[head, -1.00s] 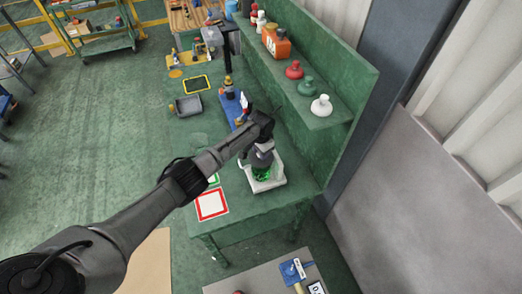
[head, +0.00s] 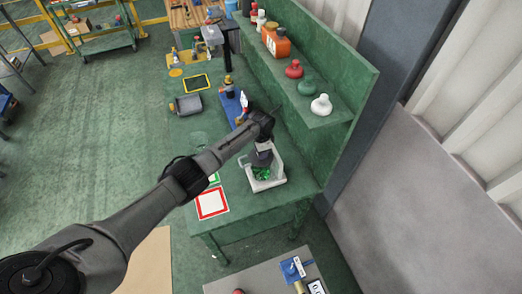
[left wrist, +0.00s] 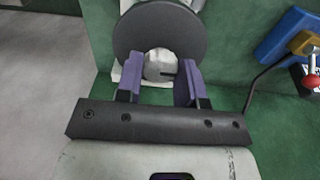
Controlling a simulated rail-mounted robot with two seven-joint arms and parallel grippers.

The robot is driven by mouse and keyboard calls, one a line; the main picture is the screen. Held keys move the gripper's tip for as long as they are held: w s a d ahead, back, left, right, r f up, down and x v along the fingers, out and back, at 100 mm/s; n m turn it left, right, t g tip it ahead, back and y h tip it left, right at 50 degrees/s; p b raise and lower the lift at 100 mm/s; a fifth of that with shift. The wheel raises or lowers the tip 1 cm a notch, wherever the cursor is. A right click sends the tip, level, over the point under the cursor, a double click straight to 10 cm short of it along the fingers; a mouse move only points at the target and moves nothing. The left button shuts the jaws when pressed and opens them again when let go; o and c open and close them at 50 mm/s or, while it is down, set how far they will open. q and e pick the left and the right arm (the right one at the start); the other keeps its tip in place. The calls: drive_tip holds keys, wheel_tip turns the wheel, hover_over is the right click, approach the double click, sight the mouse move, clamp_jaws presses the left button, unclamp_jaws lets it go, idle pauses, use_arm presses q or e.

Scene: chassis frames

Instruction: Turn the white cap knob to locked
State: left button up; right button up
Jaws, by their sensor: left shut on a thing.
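A round whitish knob (left wrist: 158,66) with a short dark line on it sits in front of a dark grey disc (left wrist: 190,28) in the left wrist view. My left gripper (left wrist: 158,82) has its two purple-padded fingers on either side of the knob, shut on it. In the head view my left gripper (head: 262,156) reaches down at a white fixture (head: 277,180) with a green part inside, on the green bench. The gripper hides the knob there. My right gripper is not in view.
A shelf behind the bench holds a white flask-like item (head: 321,105), a green one (head: 307,87) and a red one (head: 294,69). A blue stand (head: 232,107) is beyond the fixture. A red-bordered square (head: 212,204) lies at the bench front.

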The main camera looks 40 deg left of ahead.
use_arm(q)
drive_tip(key=o, duration=0.9)
drive_tip(key=shift+o, duration=0.2)
drive_tip(key=shift+r, duration=0.1)
wheel_tip(320, 180, up, 14)
drive_tip(key=shift+b, duration=0.35)
